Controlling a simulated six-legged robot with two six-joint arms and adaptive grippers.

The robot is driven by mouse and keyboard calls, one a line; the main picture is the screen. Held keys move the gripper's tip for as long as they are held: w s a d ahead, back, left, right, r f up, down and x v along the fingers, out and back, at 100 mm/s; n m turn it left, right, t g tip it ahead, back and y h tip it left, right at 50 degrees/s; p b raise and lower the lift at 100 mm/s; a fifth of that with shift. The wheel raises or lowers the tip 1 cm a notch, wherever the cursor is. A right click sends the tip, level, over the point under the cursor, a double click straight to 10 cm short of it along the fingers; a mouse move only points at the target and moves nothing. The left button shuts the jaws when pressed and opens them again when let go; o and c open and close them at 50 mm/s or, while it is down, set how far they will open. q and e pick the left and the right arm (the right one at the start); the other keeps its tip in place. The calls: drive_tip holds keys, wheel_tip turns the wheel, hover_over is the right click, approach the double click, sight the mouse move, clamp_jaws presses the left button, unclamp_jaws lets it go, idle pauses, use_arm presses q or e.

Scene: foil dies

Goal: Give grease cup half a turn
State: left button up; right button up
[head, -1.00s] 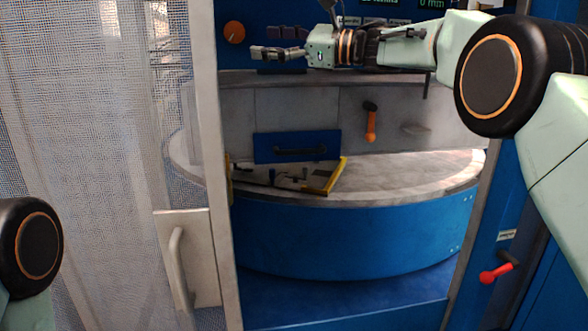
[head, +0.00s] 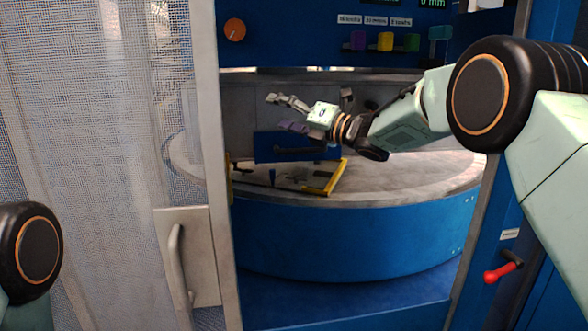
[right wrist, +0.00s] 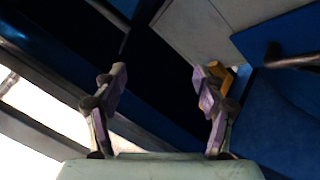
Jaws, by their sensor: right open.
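I cannot tell for sure which part is the grease cup. My right gripper (head: 283,112) is open and empty in the machine opening, in front of the grey back wall and above the round table. In the right wrist view its two purple-grey fingers (right wrist: 158,80) stand apart with nothing between them. A small orange-yellow part (right wrist: 242,78) shows partly behind the right finger there. My left gripper is out of view.
The round table (head: 420,172) carries a yellow-edged frame (head: 325,189) with small dark parts. A blue drawer front (head: 268,147) is behind. Coloured blocks (head: 385,41) line the upper panel. A mesh door (head: 90,150) stands left; a red lever (head: 500,272) is on the right post.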

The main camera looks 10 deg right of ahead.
wheel_tip(320, 180, down, 12)
drive_tip(key=d+m+t+h+b, duration=0.1)
drive_tip(key=d+m+h, duration=0.1)
drive_tip(key=m, duration=0.7)
drive_tip(key=shift+s+d+f+m+h, duration=0.2)
drive_tip(key=shift+s+d+m+h, duration=0.15)
drive_tip(key=shift+h, duration=0.45)
drive_tip(key=shift+a, duration=0.2)
